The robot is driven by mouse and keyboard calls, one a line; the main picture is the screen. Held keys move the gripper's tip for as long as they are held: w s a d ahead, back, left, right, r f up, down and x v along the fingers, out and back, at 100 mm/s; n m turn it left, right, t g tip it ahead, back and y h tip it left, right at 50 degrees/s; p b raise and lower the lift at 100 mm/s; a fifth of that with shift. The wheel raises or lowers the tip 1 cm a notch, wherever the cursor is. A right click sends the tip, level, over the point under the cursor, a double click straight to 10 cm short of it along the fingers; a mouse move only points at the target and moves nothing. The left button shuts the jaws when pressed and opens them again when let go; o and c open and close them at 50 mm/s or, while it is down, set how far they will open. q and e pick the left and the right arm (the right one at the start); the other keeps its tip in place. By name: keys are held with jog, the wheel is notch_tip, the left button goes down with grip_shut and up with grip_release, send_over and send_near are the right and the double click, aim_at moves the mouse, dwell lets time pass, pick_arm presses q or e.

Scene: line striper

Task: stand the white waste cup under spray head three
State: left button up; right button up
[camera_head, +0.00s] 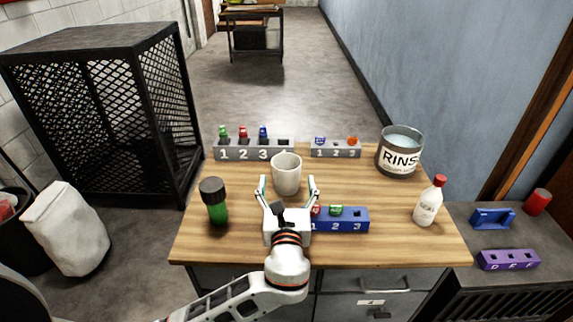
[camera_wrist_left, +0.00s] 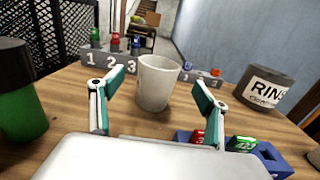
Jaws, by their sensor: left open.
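The white cup (camera_head: 286,174) stands upright on the wooden table, in front of the grey numbered rack. In the left wrist view the cup (camera_wrist_left: 157,83) is just beyond my fingertips, roughly centred between them. My left gripper (camera_head: 287,183) is open with its fingers pointing at the cup from the near side. It also shows open in the left wrist view (camera_wrist_left: 160,85). I cannot tell whether the fingers touch the cup. Nothing that I can make out is marked as a spray head. My right gripper is not in view.
A grey rack (camera_head: 253,155) holds several coloured pieces; a smaller grey rack (camera_head: 335,153) stands beside it. The blue block (camera_head: 348,226) is right of my gripper. A green bottle (camera_head: 215,206), the RINSE pot (camera_head: 399,159) and a red-capped white bottle (camera_head: 428,205) stand around. The right-centre tabletop is clear.

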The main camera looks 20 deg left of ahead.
aim_at(287, 156)
pick_arm(q)
jog(key=shift+x, duration=0.9)
jog(key=x, duration=0.6)
jog(key=shift+w+a+f, duration=0.15)
jog(key=c, duration=1.3)
